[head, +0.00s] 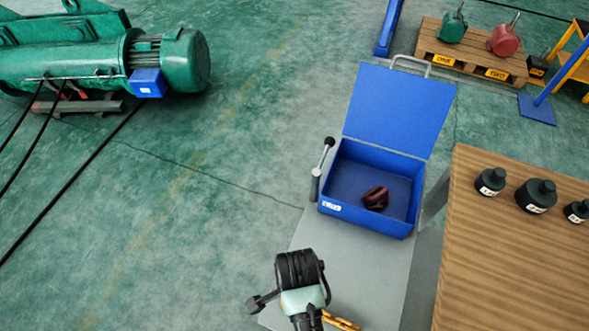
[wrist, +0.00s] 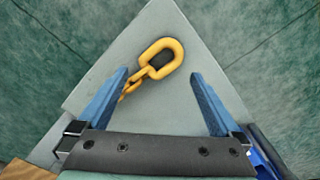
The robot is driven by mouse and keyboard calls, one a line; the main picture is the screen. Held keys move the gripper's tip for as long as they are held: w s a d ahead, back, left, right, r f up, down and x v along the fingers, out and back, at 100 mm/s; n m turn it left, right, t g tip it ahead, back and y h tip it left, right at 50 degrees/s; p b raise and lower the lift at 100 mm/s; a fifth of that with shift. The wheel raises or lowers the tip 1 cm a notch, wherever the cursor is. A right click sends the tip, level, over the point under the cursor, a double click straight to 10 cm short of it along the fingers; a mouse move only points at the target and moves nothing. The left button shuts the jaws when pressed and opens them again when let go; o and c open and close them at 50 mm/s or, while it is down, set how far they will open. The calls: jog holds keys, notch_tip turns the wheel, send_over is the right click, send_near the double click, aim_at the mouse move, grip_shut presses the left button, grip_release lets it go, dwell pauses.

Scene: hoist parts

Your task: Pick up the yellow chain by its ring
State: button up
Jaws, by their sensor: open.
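The yellow chain (wrist: 130,86) lies on a grey surface, with its large ring (wrist: 176,46) at the far end. A short piece of the chain (head: 342,322) also shows at the bottom of the head view, beside my arm, which hides the rest. My gripper (wrist: 158,74) is open and empty, its two blue fingers spread wide. In the wrist view the ring appears between and slightly beyond the fingertips, and the smaller links run close to the left finger. I cannot tell how high the fingers are above the surface. In the head view my wrist hides the fingers.
An open blue box (head: 408,226) with a dark red object (head: 375,198) inside stands on the grey surface (head: 378,275), beside a lever (head: 321,170). A wooden table (head: 500,260) with black weights (head: 536,196) is at right. Green floor lies left, with green machinery (head: 70,65) behind.

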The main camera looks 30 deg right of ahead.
jog(key=shift+w+f, duration=0.15)
jog(key=shift+f, duration=2.8)
jog(key=shift+r, duration=0.1)
grip_shut()
